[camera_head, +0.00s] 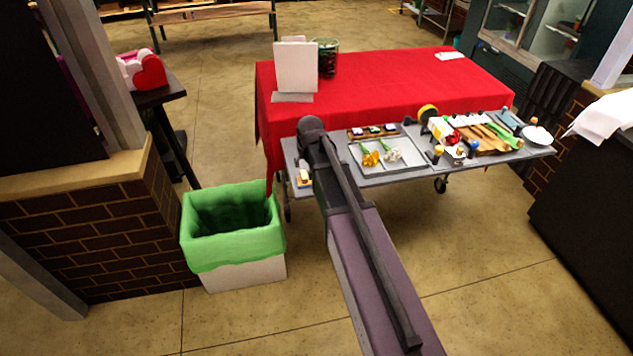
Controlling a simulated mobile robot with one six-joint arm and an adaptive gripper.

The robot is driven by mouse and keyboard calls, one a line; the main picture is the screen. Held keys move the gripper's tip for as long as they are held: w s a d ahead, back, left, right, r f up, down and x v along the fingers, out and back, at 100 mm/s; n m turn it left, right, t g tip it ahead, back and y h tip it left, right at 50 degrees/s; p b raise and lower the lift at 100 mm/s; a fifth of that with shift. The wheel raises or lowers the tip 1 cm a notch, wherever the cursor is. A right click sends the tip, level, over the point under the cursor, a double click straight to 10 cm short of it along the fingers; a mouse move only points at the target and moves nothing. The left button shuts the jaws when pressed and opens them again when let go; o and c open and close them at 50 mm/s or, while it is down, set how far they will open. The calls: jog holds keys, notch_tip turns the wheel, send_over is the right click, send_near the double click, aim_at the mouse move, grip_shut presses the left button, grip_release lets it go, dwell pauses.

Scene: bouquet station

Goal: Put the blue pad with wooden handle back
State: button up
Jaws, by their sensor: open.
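My dark arm reaches up from the bottom to the cart's left part, just right of this block. My gripper cannot be made out; my own arm and column hide that area. Whether anything touches the block cannot be seen.
A tray (413,164) with yellow and white flowers lies mid-cart; several tools and a white bowl (537,136) crowd its right. Behind is a red-covered table (390,85). A green-lined bin (235,250) stands left of my arm. Floor is clear at lower right.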

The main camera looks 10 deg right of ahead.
jog(key=s+f+g, duration=0.1)
jog(key=s+g, duration=0.3)
jog(key=s, duration=1.9)
jog(key=shift+s+d+f, duration=0.15)
jog(key=shift+s+d, duration=0.2)
jog(key=shift+d, duration=0.1)
jog(key=shift+d, duration=0.1)
